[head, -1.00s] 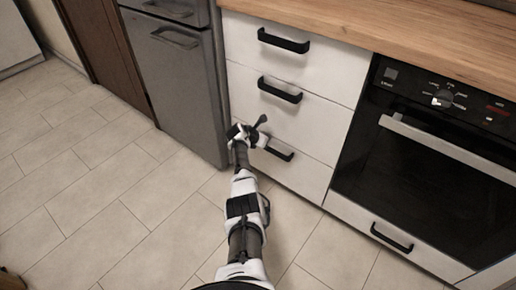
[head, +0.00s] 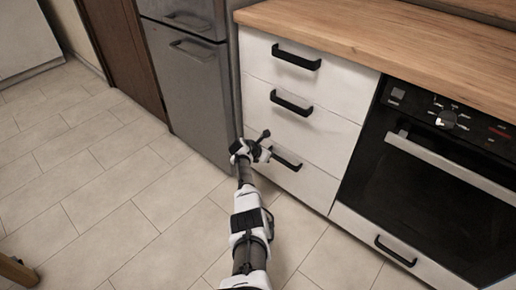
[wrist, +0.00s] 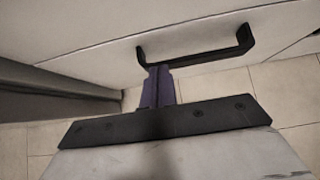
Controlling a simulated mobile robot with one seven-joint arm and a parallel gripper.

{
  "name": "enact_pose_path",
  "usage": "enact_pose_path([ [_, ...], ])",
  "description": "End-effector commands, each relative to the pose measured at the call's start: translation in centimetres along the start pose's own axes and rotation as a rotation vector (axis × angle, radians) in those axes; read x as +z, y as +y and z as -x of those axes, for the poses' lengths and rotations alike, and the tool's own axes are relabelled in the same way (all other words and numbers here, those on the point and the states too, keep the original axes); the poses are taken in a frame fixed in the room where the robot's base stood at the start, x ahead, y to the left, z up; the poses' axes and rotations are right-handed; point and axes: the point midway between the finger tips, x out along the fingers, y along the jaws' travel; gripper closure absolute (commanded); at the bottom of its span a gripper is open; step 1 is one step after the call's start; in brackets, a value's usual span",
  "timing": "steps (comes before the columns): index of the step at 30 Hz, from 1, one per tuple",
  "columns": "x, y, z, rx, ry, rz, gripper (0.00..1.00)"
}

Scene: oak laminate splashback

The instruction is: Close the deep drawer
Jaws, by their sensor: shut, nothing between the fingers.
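The lowest drawer front (head: 312,182) in the white stack is plain white with a black bar handle (head: 287,159). It looks flush or nearly flush with the fronts above it; a small gap would be hard to see. My gripper (head: 264,141) is at the left end of that handle, in front of the drawer. In the wrist view my shut dark fingers (wrist: 159,85) point at the white front (wrist: 95,62), just below the handle's left end (wrist: 195,43). Nothing is between them. Whether they touch the front or handle I cannot tell.
Two more drawers with black handles, the middle one (head: 291,103) and the top one (head: 296,55), look closed. A grey fridge (head: 190,95) stands left, an oven (head: 430,170) right, under a wooden worktop (head: 370,35). The tiled floor (head: 90,190) at left is clear.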

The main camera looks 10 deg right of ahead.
Motion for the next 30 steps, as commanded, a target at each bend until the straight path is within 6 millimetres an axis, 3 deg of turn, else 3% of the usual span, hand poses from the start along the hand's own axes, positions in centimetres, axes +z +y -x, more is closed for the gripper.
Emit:
enact_pose_path([
  [3, 0.3, -0.1, 2.3, 0.001, 0.001, -0.003, 1.00],
  [15, 0.0, 0.0, 7.8, 0.000, 0.002, -0.001, 1.00],
  [25, -0.2, -0.1, 9.0, -0.001, 0.003, 0.000, 1.00],
  [28, 0.2, 1.5, 10.2, 0.042, -0.011, -0.029, 1.00],
  [30, 0.8, 3.8, 12.1, 0.112, -0.028, -0.076, 1.00],
])
